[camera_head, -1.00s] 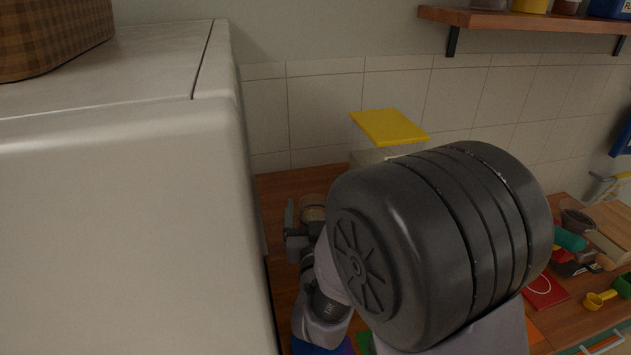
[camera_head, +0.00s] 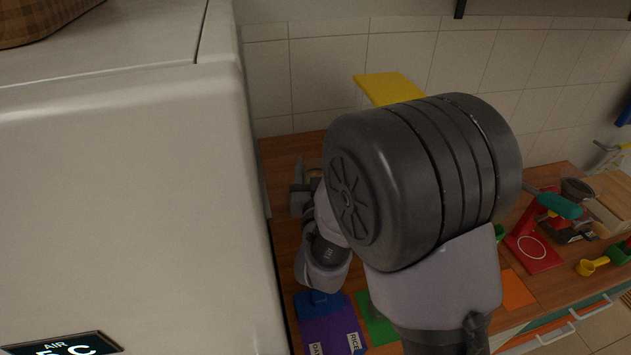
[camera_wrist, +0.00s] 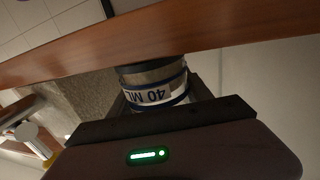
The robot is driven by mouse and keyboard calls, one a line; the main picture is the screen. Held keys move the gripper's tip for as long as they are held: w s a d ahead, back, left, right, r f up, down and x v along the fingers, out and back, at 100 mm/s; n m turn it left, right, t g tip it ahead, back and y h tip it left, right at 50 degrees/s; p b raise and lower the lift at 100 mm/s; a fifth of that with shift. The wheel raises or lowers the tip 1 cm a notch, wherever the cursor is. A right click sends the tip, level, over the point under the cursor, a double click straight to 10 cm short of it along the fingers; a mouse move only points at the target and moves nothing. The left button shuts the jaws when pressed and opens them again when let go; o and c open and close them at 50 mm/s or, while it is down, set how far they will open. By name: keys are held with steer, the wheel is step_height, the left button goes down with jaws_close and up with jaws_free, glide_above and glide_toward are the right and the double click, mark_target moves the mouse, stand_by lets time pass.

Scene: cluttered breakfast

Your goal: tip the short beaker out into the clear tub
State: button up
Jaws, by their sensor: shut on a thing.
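The short beaker (camera_wrist: 155,82) is a small clear cup with a white band marked "40 ML" and blue rings. My gripper (camera_wrist: 160,92) is shut around it in the wrist view, one finger on each side. Its contents cannot be made out. In the head view my gripper (camera_head: 300,198) is over the left end of the wooden counter, beside the white appliance, and a little of the beaker (camera_head: 314,176) shows past it. I cannot make out the clear tub; my arm hides much of the counter's middle.
The large white appliance (camera_head: 120,190) stands close on the left. A yellow board (camera_head: 388,88) is behind my arm by the tiled wall. Purple (camera_head: 332,325) and orange (camera_head: 516,290) mats lie at the front.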

jaws_close()
steer(key=shift+r+p, duration=1.05)
steer(key=shift+r, duration=1.5)
steer(key=o, duration=0.9)
jaws_free()
steer(key=shift+c, duration=0.2)
jaws_close()
steer(key=shift+f, duration=0.1)
